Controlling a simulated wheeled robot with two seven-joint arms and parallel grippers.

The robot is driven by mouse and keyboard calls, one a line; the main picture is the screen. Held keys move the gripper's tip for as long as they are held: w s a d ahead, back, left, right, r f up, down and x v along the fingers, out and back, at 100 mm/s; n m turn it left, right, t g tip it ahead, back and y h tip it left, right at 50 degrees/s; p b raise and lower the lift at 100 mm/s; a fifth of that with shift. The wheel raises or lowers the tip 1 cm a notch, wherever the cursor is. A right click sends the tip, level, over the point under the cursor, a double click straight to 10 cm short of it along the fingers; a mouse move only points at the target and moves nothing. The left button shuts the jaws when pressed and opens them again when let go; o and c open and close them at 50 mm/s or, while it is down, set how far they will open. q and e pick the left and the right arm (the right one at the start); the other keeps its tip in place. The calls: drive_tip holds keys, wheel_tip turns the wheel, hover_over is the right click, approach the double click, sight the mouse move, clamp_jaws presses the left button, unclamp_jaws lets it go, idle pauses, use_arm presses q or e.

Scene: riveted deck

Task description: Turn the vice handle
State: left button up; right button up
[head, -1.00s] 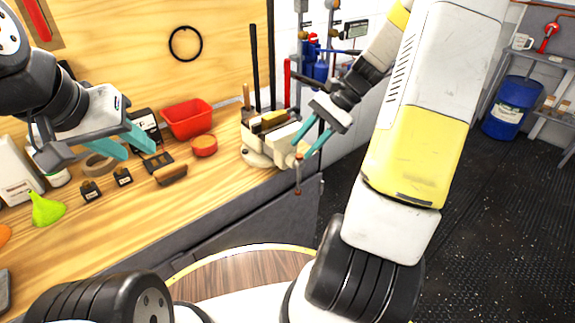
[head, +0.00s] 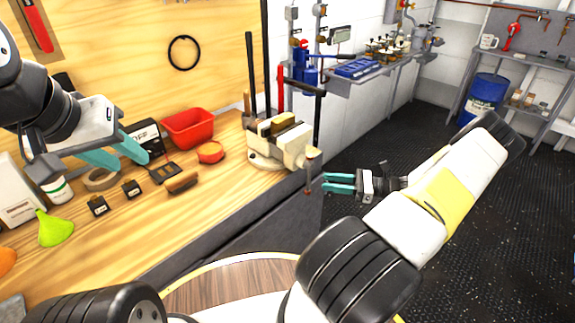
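The cream vice (head: 290,148) stands at the right front corner of the wooden workbench (head: 225,190). Its handle (head: 308,176), a thin upright bar with reddish ends, hangs in front of the jaws past the bench edge. My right gripper (head: 325,182) has its teal fingers pointing left, just right of the handle's lower part. A gap shows between the fingers and nothing is in it. I cannot tell whether a fingertip touches the bar. My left gripper (head: 125,160) is open and empty above the left part of the bench, away from the vice.
A red bin (head: 188,128), an orange-red round tin (head: 210,152), a brush (head: 182,182), a tape roll (head: 100,179) and a green funnel (head: 54,229) are on the bench. Tall dark bars rise behind the vice. The dark floor right of the bench is open.

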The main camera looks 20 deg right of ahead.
sight(309, 180)
drive_tip(key=x, duration=0.7)
drive_tip(key=shift+w+a, duration=0.2)
drive_tip(key=shift+a, duration=0.15)
clamp_jaws()
drive_tip(key=shift+d, duration=0.1)
idle(1.0)
